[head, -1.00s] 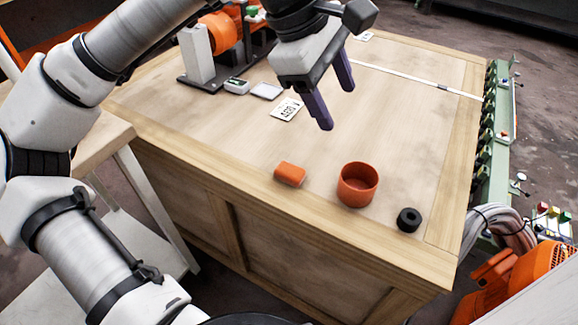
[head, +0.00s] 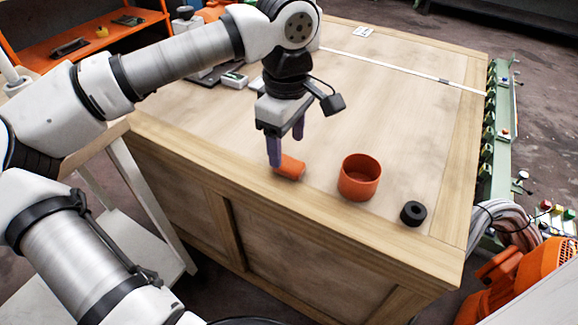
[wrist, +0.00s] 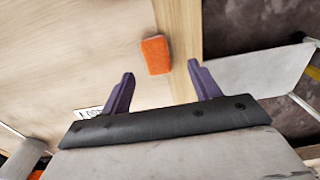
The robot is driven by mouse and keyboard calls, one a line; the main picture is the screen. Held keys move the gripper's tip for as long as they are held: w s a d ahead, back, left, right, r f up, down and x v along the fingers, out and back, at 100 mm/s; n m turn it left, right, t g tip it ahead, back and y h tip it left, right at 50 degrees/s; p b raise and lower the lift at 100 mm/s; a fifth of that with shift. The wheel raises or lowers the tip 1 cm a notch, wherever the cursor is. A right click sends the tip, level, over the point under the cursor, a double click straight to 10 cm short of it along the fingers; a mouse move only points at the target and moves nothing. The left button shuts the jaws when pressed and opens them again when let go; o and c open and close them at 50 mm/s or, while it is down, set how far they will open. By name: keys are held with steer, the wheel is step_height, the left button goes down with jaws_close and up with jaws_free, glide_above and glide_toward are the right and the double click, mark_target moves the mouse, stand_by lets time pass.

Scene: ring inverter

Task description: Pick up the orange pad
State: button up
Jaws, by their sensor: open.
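The orange pad (head: 290,168) is a small block lying on the wooden table near its front edge, left of the orange cup. My gripper (head: 286,146) is open and points down just above the pad, hiding part of its left end in the head view. In the wrist view the pad (wrist: 156,55) lies ahead of and between the two spread purple fingers of my gripper (wrist: 161,84), closer to the right finger. Nothing is between the fingers that I can see.
An orange cup (head: 360,178) and a black ring (head: 413,213) stand right of the pad on the wooden table (head: 400,120). A white side table stands at the left in the head view. The middle of the wooden table is clear.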

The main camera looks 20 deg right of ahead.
mark_target(287, 162)
steer(key=f, duration=0.4)
steer(key=shift+w+f+b, duration=0.3)
steer(key=shift+f+b, duration=0.1)
steer(key=shift+c, duration=0.3)
steer(key=c, duration=1)
step_height(287, 162, up, 20)
steer(key=p, duration=0.3)
